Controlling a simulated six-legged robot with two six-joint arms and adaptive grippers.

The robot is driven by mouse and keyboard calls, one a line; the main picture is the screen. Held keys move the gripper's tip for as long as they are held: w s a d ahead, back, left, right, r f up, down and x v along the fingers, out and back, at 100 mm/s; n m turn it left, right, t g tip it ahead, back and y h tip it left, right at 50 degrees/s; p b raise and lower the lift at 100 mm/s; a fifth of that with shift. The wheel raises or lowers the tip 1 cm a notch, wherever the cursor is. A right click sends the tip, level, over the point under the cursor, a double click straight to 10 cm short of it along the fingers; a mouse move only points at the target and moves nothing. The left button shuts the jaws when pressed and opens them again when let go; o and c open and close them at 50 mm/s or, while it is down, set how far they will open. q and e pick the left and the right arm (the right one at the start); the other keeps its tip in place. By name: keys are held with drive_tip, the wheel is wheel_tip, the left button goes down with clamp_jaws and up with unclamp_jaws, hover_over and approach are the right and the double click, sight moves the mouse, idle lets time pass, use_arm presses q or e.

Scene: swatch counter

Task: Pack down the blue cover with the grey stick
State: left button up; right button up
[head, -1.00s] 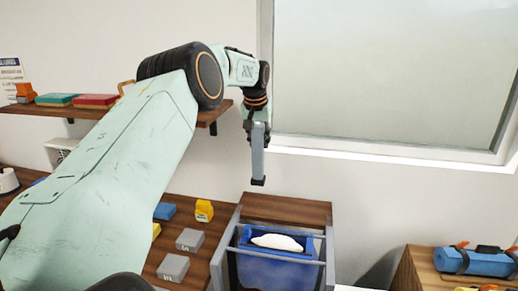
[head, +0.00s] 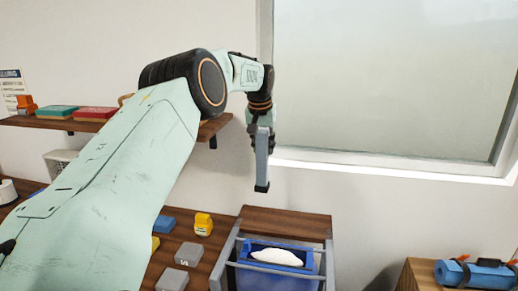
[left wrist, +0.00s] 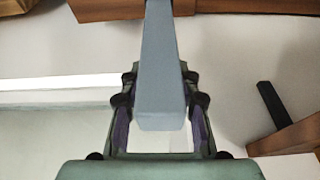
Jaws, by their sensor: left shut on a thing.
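My left gripper (head: 262,130) is shut on the grey stick (head: 262,165), which hangs nearly upright with a dark foot at its lower end. In the left wrist view the stick (left wrist: 158,70) runs between the fingers (left wrist: 160,118). The blue cover (head: 274,277) hangs in a grey-railed frame, with a white lump (head: 277,257) on top. The stick's lower end is above the cover's frame, clear of it. My right gripper is not in view.
Grey blocks (head: 189,254), a blue block (head: 164,223) and a yellow piece (head: 203,224) lie on the wooden counter, left of the frame. A shelf (head: 60,123) holds colored cases. A blue roll (head: 475,272) rests on a wooden box at right.

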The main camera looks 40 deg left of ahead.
use_arm(q)
drive_tip(key=s+d+f+m+h+p, duration=0.1)
drive_tip(key=s+d+f+m+p, duration=0.15)
drive_tip(key=d, duration=0.85)
drive_tip(key=s+d+f+m+h+b, duration=0.1)
drive_tip(key=s+d+f+m+b, duration=0.2)
drive_tip(key=d+f+m, duration=0.3)
drive_tip(key=shift+s+d+f, duration=0.3)
drive_tip(key=shift+d+f, duration=0.5)
drive_tip(key=shift+f, duration=0.95)
drive_tip(key=shift+s+r, duration=0.15)
